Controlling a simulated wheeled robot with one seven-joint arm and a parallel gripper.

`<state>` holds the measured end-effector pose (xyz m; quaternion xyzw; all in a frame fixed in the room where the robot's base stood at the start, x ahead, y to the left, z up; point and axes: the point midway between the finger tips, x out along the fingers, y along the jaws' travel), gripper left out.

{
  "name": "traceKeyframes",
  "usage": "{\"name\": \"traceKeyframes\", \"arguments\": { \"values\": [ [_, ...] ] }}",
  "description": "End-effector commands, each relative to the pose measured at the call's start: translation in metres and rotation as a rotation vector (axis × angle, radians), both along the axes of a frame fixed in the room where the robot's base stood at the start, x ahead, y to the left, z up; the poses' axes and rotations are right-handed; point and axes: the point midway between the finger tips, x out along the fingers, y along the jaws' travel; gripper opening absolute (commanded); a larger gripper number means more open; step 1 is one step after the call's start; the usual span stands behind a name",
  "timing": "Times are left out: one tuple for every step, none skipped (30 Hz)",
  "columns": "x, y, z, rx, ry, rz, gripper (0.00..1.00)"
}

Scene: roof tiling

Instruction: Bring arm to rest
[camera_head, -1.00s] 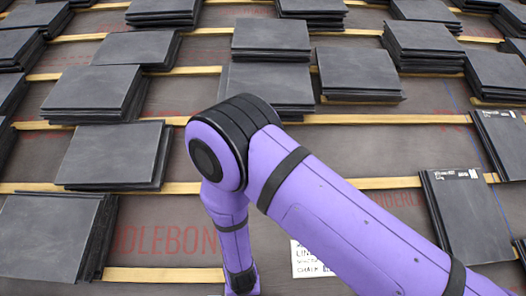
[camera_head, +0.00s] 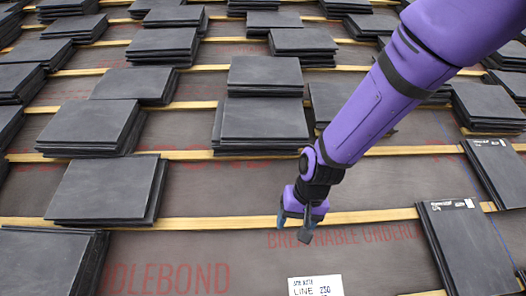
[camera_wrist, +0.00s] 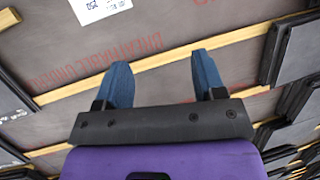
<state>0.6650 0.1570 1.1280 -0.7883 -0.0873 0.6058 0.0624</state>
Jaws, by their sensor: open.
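My purple arm reaches in from the upper right in the head view. My gripper (camera_head: 296,222) hangs at its end over the grey underlay, near a wooden batten (camera_head: 240,222). In the wrist view my gripper (camera_wrist: 162,85) shows two blue fingers wide apart with nothing between them but underlay and batten behind. It is open and empty. My arm hides part of a slate stack (camera_head: 335,105) behind it.
Stacks of dark slates lie in rows across the battens, such as one at left (camera_head: 105,190) and a labelled one at right (camera_head: 465,245). A white paper note (camera_head: 315,286) lies on the underlay (camera_head: 200,260). Bare underlay surrounds the gripper.

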Motion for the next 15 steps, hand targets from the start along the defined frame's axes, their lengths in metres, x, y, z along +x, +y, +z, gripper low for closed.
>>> {"name": "traceKeyframes", "arguments": {
  "values": [
    [-0.004,-0.014,0.019,0.006,-0.014,-0.003,0.64],
    [-0.007,-0.021,0.028,0.007,-0.019,-0.002,0.64],
    [-0.012,-0.031,0.039,0.008,-0.025,-0.004,0.64],
    [-0.016,-0.038,0.048,0.007,-0.029,-0.004,0.64],
    [-0.019,-0.045,0.056,0.007,-0.035,-0.003,0.64],
    [-0.025,-0.055,0.066,0.006,-0.042,-0.004,0.64],
    [-0.029,-0.062,0.074,0.005,-0.048,-0.003,0.64],
    [-0.034,-0.07,0.081,0.003,-0.052,-0.003,0.64],
    [-0.041,-0.079,0.091,0.0,-0.061,-0.004,0.64],
    [-0.046,-0.086,0.098,-0.001,-0.066,-0.006,0.64],
    [-0.051,-0.093,0.104,-0.004,-0.073,-0.006,0.64],
    [-0.059,-0.102,0.112,-0.01,-0.08,-0.008,0.64],
    [-0.065,-0.109,0.119,-0.013,-0.086,-0.008,0.64],
    [-0.071,-0.116,0.125,-0.016,-0.092,-0.009,0.64],
    [-0.08,-0.124,0.132,-0.024,-0.1,-0.01,0.64]
  ]
}}
